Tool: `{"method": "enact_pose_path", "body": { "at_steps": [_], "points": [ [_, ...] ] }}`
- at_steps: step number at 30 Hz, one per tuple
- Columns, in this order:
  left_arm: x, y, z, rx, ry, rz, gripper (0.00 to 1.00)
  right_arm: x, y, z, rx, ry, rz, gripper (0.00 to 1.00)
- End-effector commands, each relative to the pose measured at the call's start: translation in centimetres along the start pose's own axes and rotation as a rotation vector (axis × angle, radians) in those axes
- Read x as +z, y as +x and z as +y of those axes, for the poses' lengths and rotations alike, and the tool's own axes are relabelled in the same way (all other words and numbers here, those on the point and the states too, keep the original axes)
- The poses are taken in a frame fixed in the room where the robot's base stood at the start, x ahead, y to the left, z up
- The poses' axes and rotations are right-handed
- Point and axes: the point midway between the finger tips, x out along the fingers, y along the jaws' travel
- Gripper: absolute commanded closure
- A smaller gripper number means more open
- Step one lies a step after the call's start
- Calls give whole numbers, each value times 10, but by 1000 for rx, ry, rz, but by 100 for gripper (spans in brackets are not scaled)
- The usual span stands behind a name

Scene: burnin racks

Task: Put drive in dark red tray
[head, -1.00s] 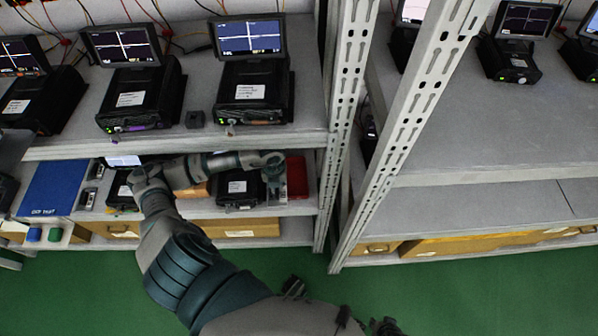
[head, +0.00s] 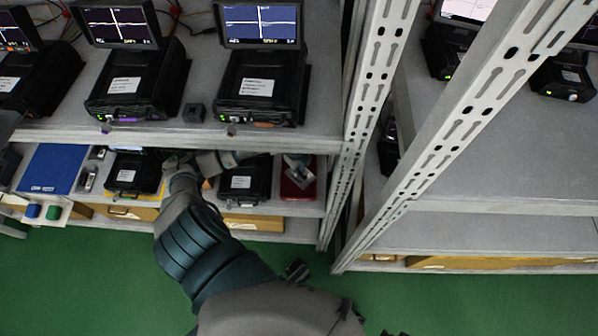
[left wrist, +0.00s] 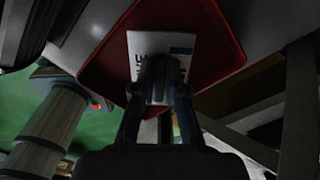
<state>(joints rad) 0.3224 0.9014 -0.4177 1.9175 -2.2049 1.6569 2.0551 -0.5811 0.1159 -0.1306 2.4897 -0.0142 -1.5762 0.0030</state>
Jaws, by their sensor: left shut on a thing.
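The dark red tray (head: 287,191) sits on the lower shelf, at its right end next to the rack post. In the left wrist view the tray (left wrist: 217,25) fills the top middle. My left gripper (left wrist: 160,92) is shut on the drive (left wrist: 148,45), whose pale face with a printed label shows beyond the fingers, against the tray. In the head view my left gripper (head: 297,163) is over the tray, partly hidden by the shelf above. I cannot tell whether the drive touches the tray floor. My right gripper is not in view.
Black test units with screens (head: 258,85) stand on the shelf above. Another black unit (head: 245,182) is close left of the tray. A perforated rack post (head: 365,110) stands close on the right. A blue mat (head: 52,168) lies at the far left.

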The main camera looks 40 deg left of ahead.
Motion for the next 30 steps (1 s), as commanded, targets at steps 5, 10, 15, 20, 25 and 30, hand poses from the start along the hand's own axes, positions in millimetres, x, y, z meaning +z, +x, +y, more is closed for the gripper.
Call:
{"method": "enact_pose_path", "body": {
  "at_steps": [5, 10, 15, 20, 25, 30],
  "points": [
    [0, 27, 3, 13, -2, -8, 100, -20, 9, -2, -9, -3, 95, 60],
    [-2, 25, 3, 15, -2, -12, 86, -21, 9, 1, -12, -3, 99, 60],
    [-3, 25, 3, 14, -1, -10, 63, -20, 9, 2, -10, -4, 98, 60],
    [-1, 24, 3, 11, -1, -7, 63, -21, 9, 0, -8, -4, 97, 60],
    [-1, 21, 2, 8, 0, -7, 63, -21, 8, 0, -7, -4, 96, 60],
    [-1, -4, 1, 3, 1, -8, 63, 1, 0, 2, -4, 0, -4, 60]
  ]
}}
